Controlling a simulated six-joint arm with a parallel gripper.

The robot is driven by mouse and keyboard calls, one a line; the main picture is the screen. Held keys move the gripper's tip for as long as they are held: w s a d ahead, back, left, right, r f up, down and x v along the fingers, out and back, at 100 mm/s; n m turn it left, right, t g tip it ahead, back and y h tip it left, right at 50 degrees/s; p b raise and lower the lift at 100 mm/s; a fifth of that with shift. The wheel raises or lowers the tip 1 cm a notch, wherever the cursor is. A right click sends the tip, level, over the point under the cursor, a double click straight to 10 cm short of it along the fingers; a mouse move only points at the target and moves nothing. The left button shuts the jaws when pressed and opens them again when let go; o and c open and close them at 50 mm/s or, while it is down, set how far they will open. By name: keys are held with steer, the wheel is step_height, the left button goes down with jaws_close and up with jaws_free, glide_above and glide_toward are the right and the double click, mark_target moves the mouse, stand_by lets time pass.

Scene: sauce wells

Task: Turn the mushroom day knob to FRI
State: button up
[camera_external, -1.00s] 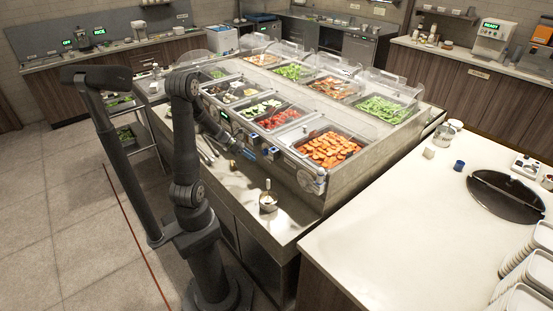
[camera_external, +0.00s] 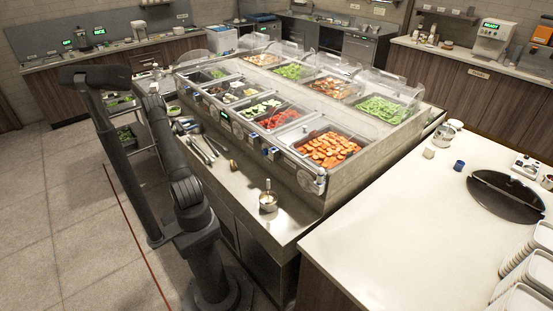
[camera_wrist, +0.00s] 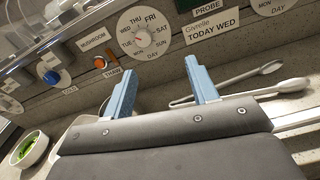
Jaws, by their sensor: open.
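In the wrist view the day dial (camera_wrist: 147,39) is a round white plate with day names around a small pale centre knob. A small red mark shows at the knob's left side, near TUE; FRI is at the upper right. The MUSHROOM label (camera_wrist: 94,40) is to its left. A "Givrelle TODAY WED" label (camera_wrist: 212,28) is to its right. My gripper (camera_wrist: 160,76) has two blue fingers standing apart with nothing between them. It is below the dial and apart from it. In the external view my gripper cannot be made out.
An orange switch (camera_wrist: 101,62) by a THAW label and a blue knob (camera_wrist: 51,77) by a COLD label are left of the dial. Metal tongs (camera_wrist: 240,82) lie on the counter beyond the right finger. A bowl of greens (camera_wrist: 29,150) is at lower left.

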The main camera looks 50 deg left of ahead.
mark_target(212, 114)
steer(key=shift+y, duration=0.5)
steer(key=w+a, duration=0.1)
steer(key=w, duration=0.4)
steer(key=w+a, duration=0.1)
steer(key=w, duration=0.4)
steer(key=w+a, duration=0.1)
steer(key=w, duration=0.4)
steer(key=shift+a+f, duration=0.3)
steer(key=shift+f, duration=0.05)
steer(key=c, duration=1)
